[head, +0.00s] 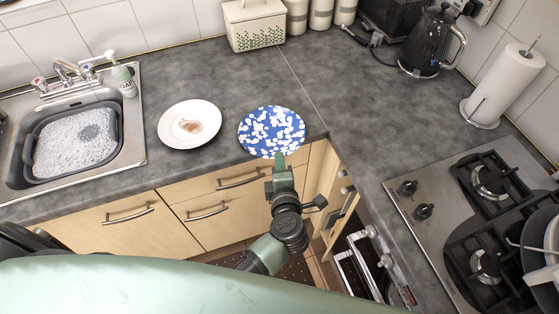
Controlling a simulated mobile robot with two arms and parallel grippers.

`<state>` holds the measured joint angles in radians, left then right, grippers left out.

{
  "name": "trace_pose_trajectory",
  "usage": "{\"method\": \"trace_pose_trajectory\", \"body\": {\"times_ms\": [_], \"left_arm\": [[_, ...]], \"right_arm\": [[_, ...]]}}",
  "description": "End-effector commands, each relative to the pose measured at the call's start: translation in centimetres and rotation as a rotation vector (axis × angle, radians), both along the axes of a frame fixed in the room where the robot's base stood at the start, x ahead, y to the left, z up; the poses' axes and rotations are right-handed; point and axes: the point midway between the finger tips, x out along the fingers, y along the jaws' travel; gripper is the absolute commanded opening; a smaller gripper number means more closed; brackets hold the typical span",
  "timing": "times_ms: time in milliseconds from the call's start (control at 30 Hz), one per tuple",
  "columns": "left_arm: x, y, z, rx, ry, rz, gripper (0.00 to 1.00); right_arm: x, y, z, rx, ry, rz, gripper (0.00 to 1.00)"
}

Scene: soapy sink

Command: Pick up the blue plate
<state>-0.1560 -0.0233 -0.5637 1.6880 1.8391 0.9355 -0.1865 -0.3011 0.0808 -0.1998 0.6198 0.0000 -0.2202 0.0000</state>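The blue plate (271,128), with white blotches, lies flat on the grey worktop near its front edge, close to the inner corner. My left gripper (281,160) reaches up from below to the front rim of this plate. A green finger overlaps the rim in the picture. I cannot tell whether the fingers are apart, closed or touching the plate. My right gripper is not in view.
A white plate with a brown stain (175,126) lies left of the blue plate. A sink with a soapy basin (28,157) is farther left. The gas hob (426,190) is at the right, with dark cookware. An appliance door stands open below the corner.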

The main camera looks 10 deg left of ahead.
Motion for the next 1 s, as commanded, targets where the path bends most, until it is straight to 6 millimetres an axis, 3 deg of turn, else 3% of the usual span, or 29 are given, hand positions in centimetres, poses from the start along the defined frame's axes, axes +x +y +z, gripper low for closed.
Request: {"method": "trace_pose_trajectory", "body": {"times_ms": [33, 100, 467, 800, 1000], "left_arm": [[0.0, 0.0, -0.1, 0.000, 0.001, 0.000, 0.12], [0.0, 0.0, 0.0, 0.000, 0.001, 0.000, 0.29], [-0.3, -0.1, 0.0, 0.000, 0.001, 0.000, 0.29], [-5.0, -1.8, 1.3, -0.003, 0.003, 0.000, 0.29], [-6.8, -2.4, 2.0, 0.000, 0.002, 0.001, 0.29]], "right_arm": [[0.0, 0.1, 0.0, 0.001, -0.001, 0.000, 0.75], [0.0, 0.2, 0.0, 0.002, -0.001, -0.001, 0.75], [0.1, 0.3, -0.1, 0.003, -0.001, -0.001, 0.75], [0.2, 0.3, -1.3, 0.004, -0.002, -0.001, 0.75], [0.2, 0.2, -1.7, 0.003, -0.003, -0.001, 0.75]]}}
